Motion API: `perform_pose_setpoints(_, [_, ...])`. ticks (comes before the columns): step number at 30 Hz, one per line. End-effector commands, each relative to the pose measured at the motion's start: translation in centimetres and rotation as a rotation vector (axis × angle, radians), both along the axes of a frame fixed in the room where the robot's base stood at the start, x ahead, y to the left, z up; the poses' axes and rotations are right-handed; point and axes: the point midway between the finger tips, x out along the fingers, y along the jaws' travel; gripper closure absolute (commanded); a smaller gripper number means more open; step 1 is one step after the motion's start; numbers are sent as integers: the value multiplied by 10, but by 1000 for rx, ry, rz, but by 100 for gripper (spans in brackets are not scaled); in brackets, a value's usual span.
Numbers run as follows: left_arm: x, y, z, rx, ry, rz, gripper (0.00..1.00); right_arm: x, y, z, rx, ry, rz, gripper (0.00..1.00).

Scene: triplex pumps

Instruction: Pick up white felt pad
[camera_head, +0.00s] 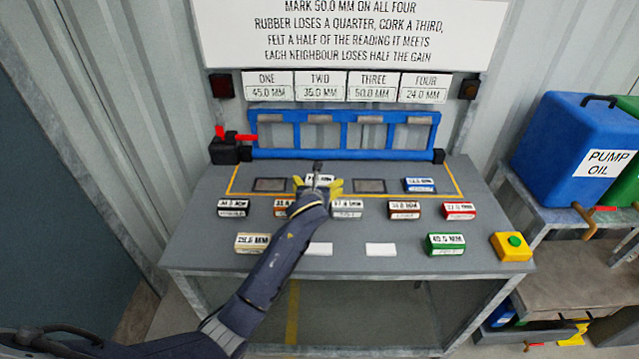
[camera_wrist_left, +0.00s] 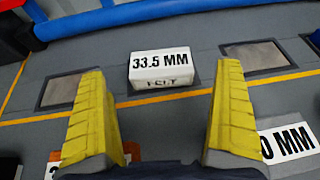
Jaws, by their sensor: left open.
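The white felt pad (camera_wrist_left: 160,72), a small block labelled "33.5 MM" and "FELT", sits upright on the grey bench between two dark square plates. In the head view the white pad (camera_head: 319,178) is partly hidden behind my left gripper (camera_head: 317,185). My left gripper (camera_wrist_left: 160,90) has yellow fingers spread wide with nothing between them at their near end. In the wrist view the pad lies just beyond the fingertips, in the gap between them, untouched. My right gripper is not in view.
Several other labelled blocks stand close by, including a blue one (camera_head: 420,185), a red one (camera_head: 459,211) and a green one (camera_head: 445,244). A blue frame (camera_head: 345,154) runs along the back. A yellow box with a green button (camera_head: 512,246) sits at the right front.

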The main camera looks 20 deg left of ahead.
Motion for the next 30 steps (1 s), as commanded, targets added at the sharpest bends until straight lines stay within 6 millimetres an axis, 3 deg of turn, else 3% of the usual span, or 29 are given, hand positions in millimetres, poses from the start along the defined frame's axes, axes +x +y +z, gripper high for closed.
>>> perform_pose_setpoints(12, [39,7,-16,-1,0,0,0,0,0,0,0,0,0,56])
perform_pose_setpoints(23, [43,7,-18,0,0,0,0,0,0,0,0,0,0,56])
perform_pose_setpoints(30, [43,7,-18,0,0,0,27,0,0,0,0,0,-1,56])
